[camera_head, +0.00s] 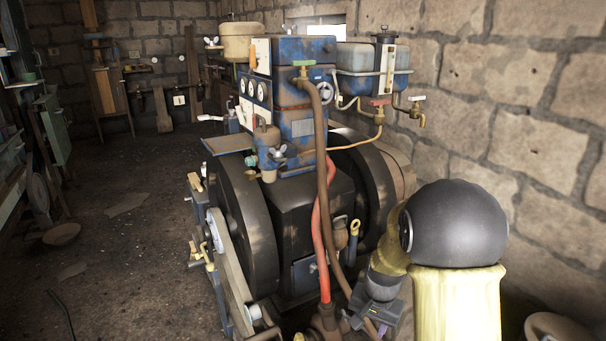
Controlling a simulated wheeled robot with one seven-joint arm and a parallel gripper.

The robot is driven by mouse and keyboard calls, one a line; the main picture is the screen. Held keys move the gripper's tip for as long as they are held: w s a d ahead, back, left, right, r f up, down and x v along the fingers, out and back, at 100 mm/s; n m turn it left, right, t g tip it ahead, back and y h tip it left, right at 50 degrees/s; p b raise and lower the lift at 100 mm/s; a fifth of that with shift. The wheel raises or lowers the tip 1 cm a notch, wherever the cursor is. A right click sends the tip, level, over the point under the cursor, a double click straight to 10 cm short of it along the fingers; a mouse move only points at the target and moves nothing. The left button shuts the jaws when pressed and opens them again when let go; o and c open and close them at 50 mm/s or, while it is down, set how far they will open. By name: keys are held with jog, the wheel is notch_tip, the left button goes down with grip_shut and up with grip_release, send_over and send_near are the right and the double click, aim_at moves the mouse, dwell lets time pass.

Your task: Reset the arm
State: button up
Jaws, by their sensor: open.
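My arm rises at the lower right, with a yellow link and a large black round joint in front of the stone wall. Its far part bends down behind the joint to a grey wrist. My gripper (372,320) is low in the picture, right of the red hose, near the bottom edge. It is open, and I see nothing held in it. Its fingertips are small and partly hidden. The engine (300,215) stands in the middle, with a black body, blue upper parts and large dark flywheels. The belt (233,272) runs along its left front side.
A red hose (322,240) and a brown hose (322,130) hang down the engine's front. The stone wall (500,110) is close on the right. A bench (45,140) stands at the left. The floor (130,240) left of the engine is mostly clear.

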jog(key=s+r+n+t, duration=0.1)
jog(key=s+r+n, duration=0.2)
jog(key=s, duration=0.4)
jog(key=s+r+n, duration=0.3)
jog(key=s, duration=0.5)
jog(key=w+p+v, duration=0.3)
jog(key=p+v, duration=1.2)
jog(key=w+r+p+v, duration=0.1)
jog(key=w+p+v, duration=0.2)
jog(key=p+v, duration=1.2)
jog(key=shift+w+a+r+p, duration=0.35)
jog(key=shift+a+r+p, duration=0.15)
jog(key=shift+p, duration=0.2)
